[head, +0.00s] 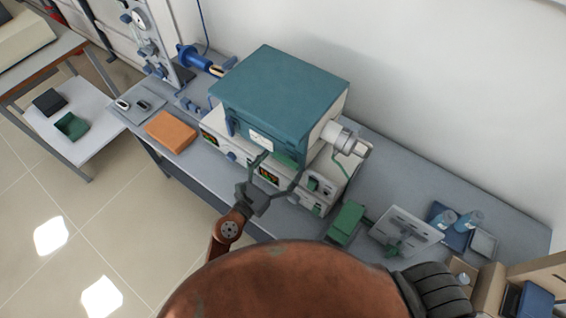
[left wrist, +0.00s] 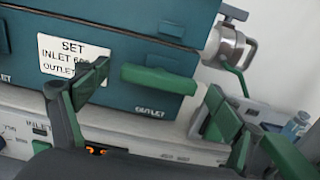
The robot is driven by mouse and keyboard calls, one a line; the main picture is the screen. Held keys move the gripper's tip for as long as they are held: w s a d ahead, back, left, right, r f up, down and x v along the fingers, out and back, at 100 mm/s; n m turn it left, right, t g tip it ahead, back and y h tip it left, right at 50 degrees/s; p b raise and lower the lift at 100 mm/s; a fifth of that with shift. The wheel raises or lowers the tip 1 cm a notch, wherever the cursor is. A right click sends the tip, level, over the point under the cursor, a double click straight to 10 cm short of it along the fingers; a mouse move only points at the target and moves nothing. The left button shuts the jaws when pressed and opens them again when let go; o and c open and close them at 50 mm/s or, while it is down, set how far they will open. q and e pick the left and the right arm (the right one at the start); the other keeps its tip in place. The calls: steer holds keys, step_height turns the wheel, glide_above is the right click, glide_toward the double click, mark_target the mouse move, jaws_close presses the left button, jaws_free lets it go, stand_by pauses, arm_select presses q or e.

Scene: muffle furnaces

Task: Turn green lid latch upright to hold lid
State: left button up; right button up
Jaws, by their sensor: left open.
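The green lid latch (left wrist: 160,79) lies almost level across the lower front of the teal furnace box (left wrist: 120,50) in the left wrist view. In the head view the latch (head: 286,159) shows small on the front of the teal furnace box (head: 280,85). My left gripper (head: 279,168) is open in front of it. In the left wrist view its green-padded fingers (left wrist: 152,98) stand one on each side of the latch, with nothing between them held. Whether a finger touches the latch cannot be told. My right gripper is not in view.
A metal pipe fitting (head: 340,134) with a green lever sticks out at the furnace's right. The control base (head: 230,151) with lit displays sits beneath. An orange box (head: 170,131) lies left on the bench; a green block (head: 346,222) and tilted grey panel (head: 405,230) stand right.

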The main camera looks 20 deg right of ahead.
arm_select(q)
steer(key=shift+w+d, duration=0.25)
steer(key=shift+d, duration=0.05)
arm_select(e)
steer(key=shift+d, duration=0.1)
arm_select(q)
steer(key=shift+c, duration=0.4)
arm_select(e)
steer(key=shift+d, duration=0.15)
arm_select(q)
steer(key=c, duration=1.1)
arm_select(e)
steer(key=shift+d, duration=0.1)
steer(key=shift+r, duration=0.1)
